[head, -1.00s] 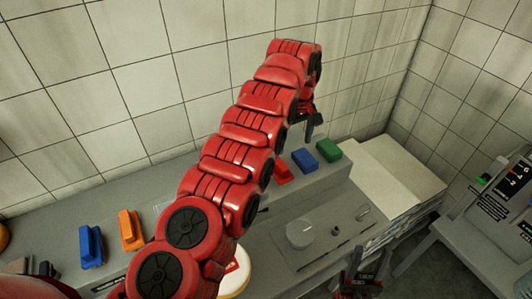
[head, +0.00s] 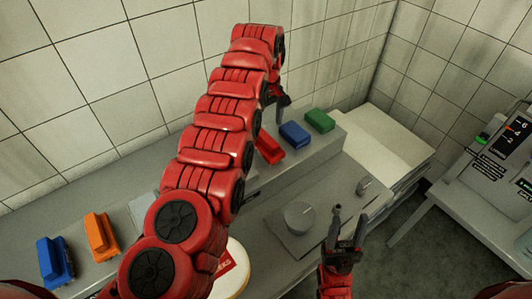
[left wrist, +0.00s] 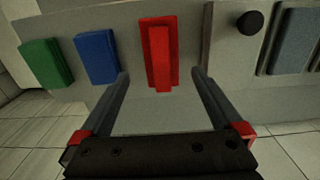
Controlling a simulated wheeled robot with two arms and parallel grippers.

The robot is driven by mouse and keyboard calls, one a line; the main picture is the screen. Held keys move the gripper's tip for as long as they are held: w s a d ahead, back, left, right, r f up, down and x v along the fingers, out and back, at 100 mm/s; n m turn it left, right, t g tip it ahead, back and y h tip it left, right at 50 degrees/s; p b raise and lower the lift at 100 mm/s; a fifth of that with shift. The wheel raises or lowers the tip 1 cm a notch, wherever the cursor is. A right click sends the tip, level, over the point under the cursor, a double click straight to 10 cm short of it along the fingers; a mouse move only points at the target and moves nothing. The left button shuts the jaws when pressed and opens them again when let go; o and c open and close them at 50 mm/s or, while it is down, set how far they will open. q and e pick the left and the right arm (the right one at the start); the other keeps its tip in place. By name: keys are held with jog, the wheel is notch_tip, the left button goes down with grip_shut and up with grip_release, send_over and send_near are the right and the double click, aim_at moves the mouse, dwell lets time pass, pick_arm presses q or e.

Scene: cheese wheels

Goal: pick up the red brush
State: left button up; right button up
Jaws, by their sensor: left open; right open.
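The red brush (head: 268,148) lies on the grey ledge along the tiled wall, partly beside my left arm in the head view. In the left wrist view the red brush (left wrist: 160,50) stands out between and beyond the two fingers. My left gripper (head: 278,96) is open and empty, above the ledge near the red brush; its fingers (left wrist: 160,74) spread to either side of the brush in the wrist view. I cannot tell the exact gap. My right gripper (head: 347,228) is open and empty, low at the front by the scale.
A blue brush (head: 295,133) and a green brush (head: 319,120) lie right of the red one. Another blue brush (head: 55,260) and an orange brush (head: 100,236) are at left. A round cheese (head: 238,272) and a grey scale (head: 299,217) stand in front. A paper stack (head: 385,140) is at right.

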aim_at(267, 137)
pick_arm(q)
jog(key=shift+s+d+f, duration=0.15)
jog(key=shift+s+f, duration=0.05)
jog(key=shift+f, duration=0.5)
jog(key=shift+w+f+p, duration=0.1)
jog(key=shift+f+p, duration=0.2)
jog(key=shift+p, duration=0.15)
jog(key=shift+f+p, duration=0.3)
jog(key=shift+s+f+p, duration=0.2)
jog(key=shift+f+p, duration=0.65)
jog(key=shift+p, duration=0.35)
notch_tip(267, 137, down, 3)
jog(key=shift+r, duration=0.1)
jog(key=shift+w, duration=0.1)
jog(key=c, duration=1.5)
jog(key=shift+r, duration=0.15)
jog(key=shift+c, duration=0.2)
